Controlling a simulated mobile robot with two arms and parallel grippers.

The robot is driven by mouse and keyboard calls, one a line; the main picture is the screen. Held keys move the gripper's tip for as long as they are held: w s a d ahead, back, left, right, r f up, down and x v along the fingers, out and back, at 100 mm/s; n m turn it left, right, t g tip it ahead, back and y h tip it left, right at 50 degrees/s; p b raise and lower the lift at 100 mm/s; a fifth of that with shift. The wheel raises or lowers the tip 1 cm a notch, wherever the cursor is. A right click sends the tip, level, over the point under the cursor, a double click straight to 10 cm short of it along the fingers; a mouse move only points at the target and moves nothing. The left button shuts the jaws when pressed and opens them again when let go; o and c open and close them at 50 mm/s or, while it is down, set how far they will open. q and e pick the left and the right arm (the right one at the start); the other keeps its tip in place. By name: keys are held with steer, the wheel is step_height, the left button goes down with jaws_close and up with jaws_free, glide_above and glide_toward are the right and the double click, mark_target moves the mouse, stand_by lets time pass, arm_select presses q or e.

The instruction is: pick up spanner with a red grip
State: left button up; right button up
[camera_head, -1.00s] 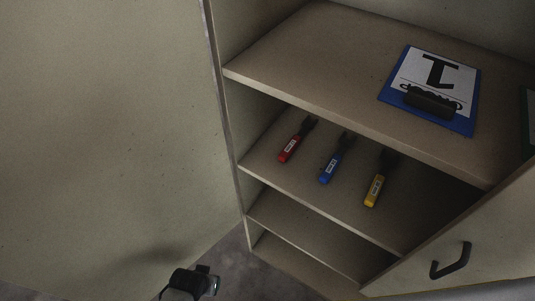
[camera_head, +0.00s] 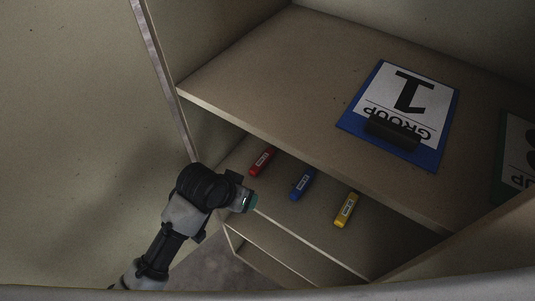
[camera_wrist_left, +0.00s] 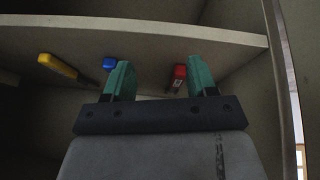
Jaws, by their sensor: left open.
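The spanner with a red grip (camera_head: 262,162) lies on the shelf below the top board, leftmost of three spanners in the head view. It also shows in the left wrist view (camera_wrist_left: 177,78), between my fingers and close to the right-hand one in the picture. My left gripper (camera_head: 249,202) is at the shelf's front edge, short of the red grip. In the left wrist view its green fingers (camera_wrist_left: 158,80) are apart with nothing between them held. The head of the red spanner is hidden under the upper board in the head view. My right gripper is not in view.
A blue-grip spanner (camera_head: 302,184) and a yellow-grip spanner (camera_head: 346,210) lie to the right on the same shelf. The upper board (camera_head: 262,84) overhangs them and carries a blue clipboard (camera_head: 432,161). A cabinet side wall stands close on the left.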

arm_select(q)
steer(key=shift+m, duration=0.6)
steer(key=w+d, duration=0.1)
steer(key=w+d+r, duration=0.1)
steer(key=w, duration=0.1)
steer(key=w+d, duration=0.1)
steer(key=w, duration=0.1)
steer(key=shift+w+r, duration=0.15)
steer(key=shift+r, duration=0.15)
steer(key=y, duration=0.1)
glide_toward(263, 158)
steer(key=shift+d+f, duration=0.3)
steer(key=shift+f, duration=0.65)
steer(key=shift+w, duration=0.15)
steer(key=shift+w+f, duration=0.1)
steer(key=shift+w, duration=0.1)
steer(key=shift+p+x, duration=0.55)
steer(key=shift+x, duration=2.9)
jaws_close()
